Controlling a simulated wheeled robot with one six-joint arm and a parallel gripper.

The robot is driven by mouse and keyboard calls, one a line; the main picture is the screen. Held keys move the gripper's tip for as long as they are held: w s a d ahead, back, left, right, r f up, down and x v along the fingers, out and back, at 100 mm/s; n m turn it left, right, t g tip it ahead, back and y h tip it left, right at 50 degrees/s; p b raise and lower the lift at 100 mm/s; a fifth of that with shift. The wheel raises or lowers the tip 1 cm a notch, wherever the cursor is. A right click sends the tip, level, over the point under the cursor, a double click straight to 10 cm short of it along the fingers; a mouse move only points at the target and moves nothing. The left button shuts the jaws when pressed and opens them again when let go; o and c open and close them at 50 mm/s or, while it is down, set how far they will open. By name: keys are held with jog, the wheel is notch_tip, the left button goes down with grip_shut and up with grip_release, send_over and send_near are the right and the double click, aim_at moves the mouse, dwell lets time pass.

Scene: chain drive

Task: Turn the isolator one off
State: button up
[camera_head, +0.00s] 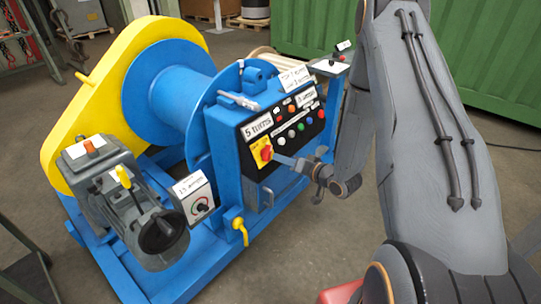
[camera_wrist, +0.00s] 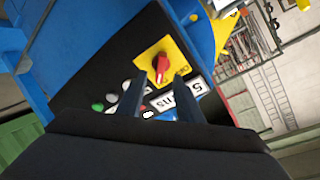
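The isolator is a red rotary knob (camera_head: 266,153) on a yellow plate (camera_head: 258,148) at the left end of the black control panel. It also shows in the wrist view as a red knob (camera_wrist: 160,66) on its yellow plate (camera_wrist: 171,50), with small lettering at the plate's right edge. My gripper (camera_head: 279,159) reaches in from the right, its fingertips close to the knob. In the wrist view my gripper (camera_wrist: 163,76) has its two fingers apart, and the knob shows at the gap between their tips. I cannot tell whether they touch it.
Coloured buttons (camera_head: 291,132) and white labels sit on the panel right of the isolator. Below are a grey handle (camera_head: 266,199) and a yellow valve lever (camera_head: 240,227). A dial box (camera_head: 195,200) and grey motor (camera_head: 140,205) stand left. Open floor lies in front.

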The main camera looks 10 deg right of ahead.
aim_at(270, 155)
jog(key=shift+p+x, duration=0.55)
jog(key=shift+x, duration=3.3)
jog(key=shift+a, duration=0.15)
grip_shut()
jog(key=shift+a, duration=0.15)
